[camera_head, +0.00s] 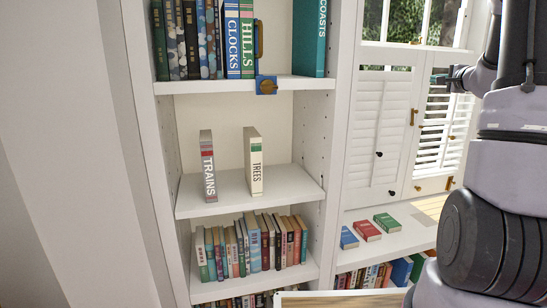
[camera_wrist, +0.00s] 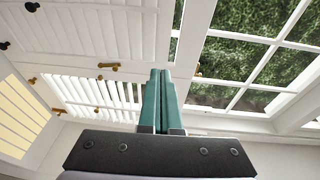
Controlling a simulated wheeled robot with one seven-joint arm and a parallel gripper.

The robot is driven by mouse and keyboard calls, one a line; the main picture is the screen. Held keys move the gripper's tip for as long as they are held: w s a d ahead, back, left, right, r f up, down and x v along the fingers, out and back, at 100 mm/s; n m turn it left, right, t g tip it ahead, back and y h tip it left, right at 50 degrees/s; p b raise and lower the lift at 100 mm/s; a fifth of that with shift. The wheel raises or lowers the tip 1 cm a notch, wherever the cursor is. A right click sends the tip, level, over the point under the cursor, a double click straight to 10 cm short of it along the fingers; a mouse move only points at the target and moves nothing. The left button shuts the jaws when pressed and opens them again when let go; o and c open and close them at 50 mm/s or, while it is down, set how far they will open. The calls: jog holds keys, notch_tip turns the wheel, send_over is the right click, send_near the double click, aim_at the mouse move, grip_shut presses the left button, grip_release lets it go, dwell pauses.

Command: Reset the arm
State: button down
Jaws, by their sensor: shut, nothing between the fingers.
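My gripper (camera_head: 440,78) is at the upper right in the head view, raised in front of the window shutters and pointing left toward the shelves. In the wrist view, the two teal fingers of my gripper (camera_wrist: 160,73) are together with nothing between them. My arm (camera_head: 510,115) stands folded along the right edge of the head view. The gripper is apart from the books and shelves.
A white bookcase (camera_head: 330,130) holds the books TRAINS (camera_head: 208,165) and TREES (camera_head: 254,162) upright on its middle shelf. Several books fill other shelves. Shutters (camera_head: 380,130) stand behind my gripper.

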jog(key=s+a+r+n+g+y, duration=0.1)
jog(key=s+a+r+n+y, duration=0.15)
jog(key=a, duration=0.55)
jog(key=s+a+r+n+g+y, duration=0.1)
jog(key=s+a+n+y, duration=0.15)
jog(key=a, duration=0.45)
jog(key=s+a+n+g, duration=0.1)
jog(key=s+a+g, duration=0.1)
jog(key=s+a, duration=0.2)
jog(key=s+a+n+g+y, duration=0.1)
jog(key=s+a+g, duration=0.1)
jog(key=s+a, duration=0.2)
jog(key=s+a+f+n+g+y, duration=0.1)
jog(key=s+a+n, duration=0.1)
jog(key=s+a, duration=0.2)
jog(key=shift+s+a+g, duration=0.3)
jog(key=shift+a+g, duration=0.1)
jog(key=shift+a, duration=0.5)
jog(key=s+f+n+g+h, duration=0.1)
jog(key=s+f+n+h, duration=0.1)
jog(key=s, duration=0.7)
jog(key=s+a+f+n+g+h, duration=0.1)
jog(key=s+f+n+h, duration=0.1)
jog(key=s, duration=0.7)
jog(key=shift+f+n+h, duration=0.3)
jog(key=shift+f+h, duration=0.4)
